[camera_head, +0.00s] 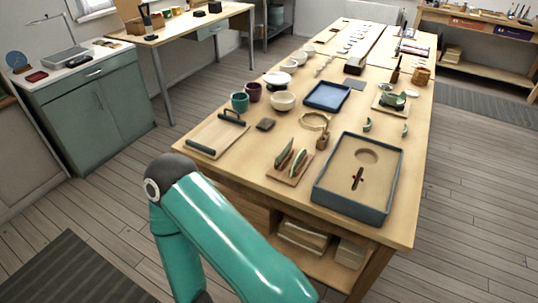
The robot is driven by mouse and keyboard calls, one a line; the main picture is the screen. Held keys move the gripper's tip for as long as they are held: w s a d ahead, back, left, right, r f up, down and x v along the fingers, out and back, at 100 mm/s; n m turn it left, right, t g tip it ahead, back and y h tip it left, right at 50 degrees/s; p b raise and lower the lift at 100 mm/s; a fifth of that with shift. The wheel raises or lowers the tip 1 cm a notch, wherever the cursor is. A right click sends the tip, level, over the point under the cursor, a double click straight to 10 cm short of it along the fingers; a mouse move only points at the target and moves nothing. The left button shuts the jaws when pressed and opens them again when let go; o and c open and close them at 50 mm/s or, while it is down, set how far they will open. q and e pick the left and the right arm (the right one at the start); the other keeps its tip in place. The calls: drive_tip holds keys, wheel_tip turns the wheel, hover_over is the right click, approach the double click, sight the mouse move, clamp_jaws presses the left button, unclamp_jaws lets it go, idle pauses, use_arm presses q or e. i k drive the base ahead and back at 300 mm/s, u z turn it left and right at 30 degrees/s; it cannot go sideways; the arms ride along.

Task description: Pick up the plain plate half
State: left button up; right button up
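Two green-edged plate halves stand upright side by side in a small wooden rack (287,178) near the front of the long table. The left one (284,155) and the right one (298,160) are small in this view, and I cannot tell for sure which is the plain one. A teal arm link of mine crosses the lower middle of the view, in front of the table. Neither of my grippers is in view.
A blue-rimmed sand tray (320,197) lies right of the rack, with a round hollow and a small dark item in it. A wooden board (214,138) with dark bars lies left. Bowls (283,101), cups (240,102) and a blue tray (327,97) stand behind.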

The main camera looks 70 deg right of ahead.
sight(280, 157)
drive_tip(key=u, duration=0.1)
drive_tip(key=i, duration=0.3)
drive_tip(key=z, duration=2.05)
drive_tip(key=i, duration=0.2)
drive_tip(key=u, duration=5.15)
drive_tip(key=i, duration=0.6)
drive_tip(key=u, duration=5.75)
